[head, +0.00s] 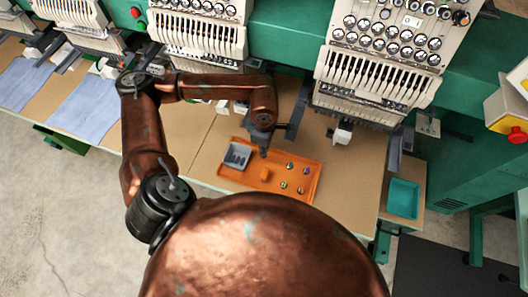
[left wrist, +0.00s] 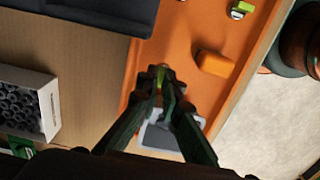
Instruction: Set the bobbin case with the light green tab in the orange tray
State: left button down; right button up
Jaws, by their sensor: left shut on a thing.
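The orange tray (head: 248,184) lies flat on the tan worktop and also fills the middle of the left wrist view (left wrist: 183,28). My left gripper (head: 264,153) is over the tray, right of the grey box. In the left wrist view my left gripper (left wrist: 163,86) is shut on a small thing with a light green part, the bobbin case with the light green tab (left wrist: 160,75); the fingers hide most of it. I cannot tell whether it touches the tray. Another bobbin case with a green tab (left wrist: 240,9) sits in the tray. My right gripper is not in view.
The tray holds a grey box (head: 237,155), an orange block (head: 264,174) and several small bobbin cases (head: 284,185) at its right. A teal tray (head: 403,198) stands farther right. Embroidery machine heads (head: 375,62) rise behind. A white box of dark spools (left wrist: 22,105) is nearby.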

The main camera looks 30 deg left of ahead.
pick_arm(q)
notch_tip(320, 180, down, 4)
jog(key=shift+w+a+r, duration=0.1)
jog(key=shift+w+r, duration=0.05)
jog(key=shift+r, duration=0.05)
jog(key=c, duration=2.1)
grip_release()
notch_tip(320, 180, up, 12)
jog(key=shift+r, duration=0.1)
